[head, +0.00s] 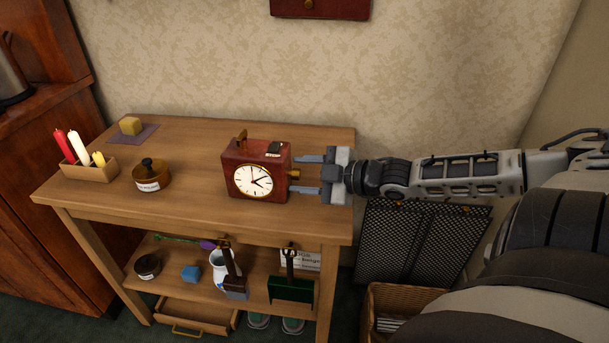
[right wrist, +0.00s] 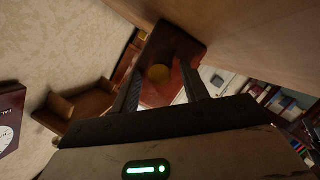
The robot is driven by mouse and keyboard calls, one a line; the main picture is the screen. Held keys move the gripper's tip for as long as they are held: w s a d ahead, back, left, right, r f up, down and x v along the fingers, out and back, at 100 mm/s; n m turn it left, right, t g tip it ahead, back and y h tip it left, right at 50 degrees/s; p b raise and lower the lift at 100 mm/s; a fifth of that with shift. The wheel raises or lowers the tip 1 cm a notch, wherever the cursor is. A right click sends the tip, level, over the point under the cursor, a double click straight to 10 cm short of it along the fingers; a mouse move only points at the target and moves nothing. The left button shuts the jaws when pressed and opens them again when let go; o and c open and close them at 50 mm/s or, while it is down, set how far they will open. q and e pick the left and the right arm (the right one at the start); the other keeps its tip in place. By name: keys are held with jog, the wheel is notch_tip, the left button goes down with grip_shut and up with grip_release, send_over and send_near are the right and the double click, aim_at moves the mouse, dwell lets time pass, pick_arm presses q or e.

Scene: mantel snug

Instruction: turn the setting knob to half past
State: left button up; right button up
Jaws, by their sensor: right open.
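A dark red wooden clock (head: 237,158) stands upright on the table, its white dial (head: 254,182) facing me. Both black hands point into the right half of the dial; the exact time is too small to tell. The brass setting knob (head: 293,175) sticks out of the clock's right side. My right gripper (head: 304,174) is open, its fingers pointing left at that side, one farther back and one nearer me. In the right wrist view the round knob (right wrist: 158,74) shows between the two spread fingers, apart from both. My left gripper is not in view.
The wooden table (head: 200,213) also holds a candle box (head: 88,172), a labelled round pot (head: 151,178) and a yellow block (head: 131,126) on a cloth. A shelf below holds a jug and several small things. The tabletop before the clock is clear.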

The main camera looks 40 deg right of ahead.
grip_shut()
